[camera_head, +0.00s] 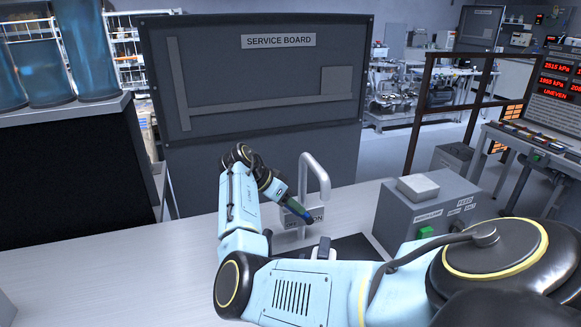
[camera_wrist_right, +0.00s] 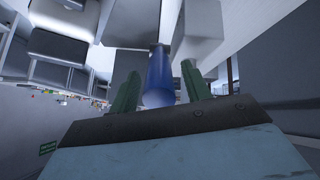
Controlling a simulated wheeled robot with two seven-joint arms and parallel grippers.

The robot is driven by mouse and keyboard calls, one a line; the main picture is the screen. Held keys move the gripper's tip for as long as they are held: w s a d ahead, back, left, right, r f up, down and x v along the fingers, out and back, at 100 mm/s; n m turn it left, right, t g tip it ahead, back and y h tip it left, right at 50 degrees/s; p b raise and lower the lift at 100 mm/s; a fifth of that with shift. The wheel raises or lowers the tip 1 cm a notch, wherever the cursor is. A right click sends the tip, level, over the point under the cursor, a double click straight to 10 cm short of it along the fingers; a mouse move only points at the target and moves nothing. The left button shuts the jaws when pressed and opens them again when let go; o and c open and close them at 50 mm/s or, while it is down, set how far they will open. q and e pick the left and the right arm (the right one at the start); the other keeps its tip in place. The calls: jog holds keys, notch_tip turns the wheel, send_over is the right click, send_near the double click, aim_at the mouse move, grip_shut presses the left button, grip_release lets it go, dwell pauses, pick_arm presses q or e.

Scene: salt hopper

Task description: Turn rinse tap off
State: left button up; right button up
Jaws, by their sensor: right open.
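The rinse tap (camera_head: 316,170) is a pale grey gooseneck on the worktop, with a label plate reading "ON" (camera_head: 318,216) at its base. A blue tap handle (camera_head: 308,218) shows beside the plate, partly covered by my gripper. In the right wrist view the blue handle (camera_wrist_right: 158,88) is a cylinder seen between two green fingers. My right gripper (camera_head: 296,209) is open, with a finger on each side of the handle; gaps show in the wrist view (camera_wrist_right: 160,68). I cannot tell whether a finger touches it. My left gripper is out of view.
A grey control box (camera_head: 405,220) with a green button (camera_head: 425,232) stands right of the tap. A dark basin (camera_head: 345,246) lies in front of the tap, partly behind my right arm. The service board (camera_head: 255,75) stands behind. The worktop (camera_head: 110,265) at left is clear.

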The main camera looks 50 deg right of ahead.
jog(key=v, duration=1.3)
jog(key=shift+a+b, duration=0.15)
jog(key=shift+b, duration=0.25)
jog(key=shift+r, duration=0.1)
